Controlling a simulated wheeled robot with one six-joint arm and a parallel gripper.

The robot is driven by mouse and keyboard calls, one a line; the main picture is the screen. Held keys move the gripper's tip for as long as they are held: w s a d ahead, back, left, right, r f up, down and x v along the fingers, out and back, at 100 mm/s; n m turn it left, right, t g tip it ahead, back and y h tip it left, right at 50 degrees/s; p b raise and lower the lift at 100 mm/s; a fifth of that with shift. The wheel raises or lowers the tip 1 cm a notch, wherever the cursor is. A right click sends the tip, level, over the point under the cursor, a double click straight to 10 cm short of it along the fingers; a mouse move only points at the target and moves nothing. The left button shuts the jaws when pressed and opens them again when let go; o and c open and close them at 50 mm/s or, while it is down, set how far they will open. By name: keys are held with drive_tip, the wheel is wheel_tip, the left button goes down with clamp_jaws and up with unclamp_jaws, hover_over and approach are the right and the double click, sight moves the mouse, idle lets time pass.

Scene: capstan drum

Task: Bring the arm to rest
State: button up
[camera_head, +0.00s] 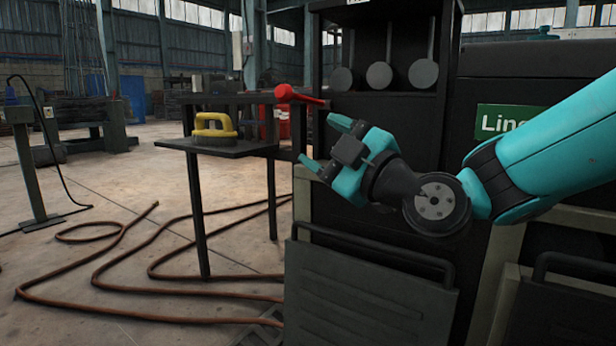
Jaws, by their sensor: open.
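My gripper (325,142) is at the end of my teal arm, which reaches in from the right. Its two teal fingers point left and stand apart, with nothing between them. It hangs in the air in front of a dark cabinet, a little below and to the right of a red-ended lever (287,93). The gripper appears clear of the lever, though the depth between them is hard to tell.
A small dark stand (172,145) at left carries a yellow-handled brush (214,127). A cabinet (416,165) with round-ended rods (379,75) on its shelf stands behind my arm. A green sign (492,122) is partly hidden. Brown hose (118,258) lies on the floor.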

drive_tip(key=s+d+r+m+g+h+p, duration=0.25)
drive_tip(key=s+m+g+p, duration=0.2)
drive_tip(key=s+p, duration=0.35)
drive_tip(key=s+d+r+m+g+h+p, duration=0.2)
drive_tip(key=s+d+m+g+h+p, duration=0.15)
drive_tip(key=s+g+p, duration=0.4)
drive_tip(key=s+d+r+m+g+h+p, duration=0.3)
drive_tip(key=s+d+m+g+h+p, duration=0.1)
drive_tip(key=s+p, duration=0.5)
wheel_tip(320, 180, up, 36)
drive_tip(key=p, duration=3.4)
drive_tip(key=shift+s+a+f+p, duration=0.15)
drive_tip(key=shift+a+f+p, duration=0.1)
drive_tip(key=shift+p, duration=0.15)
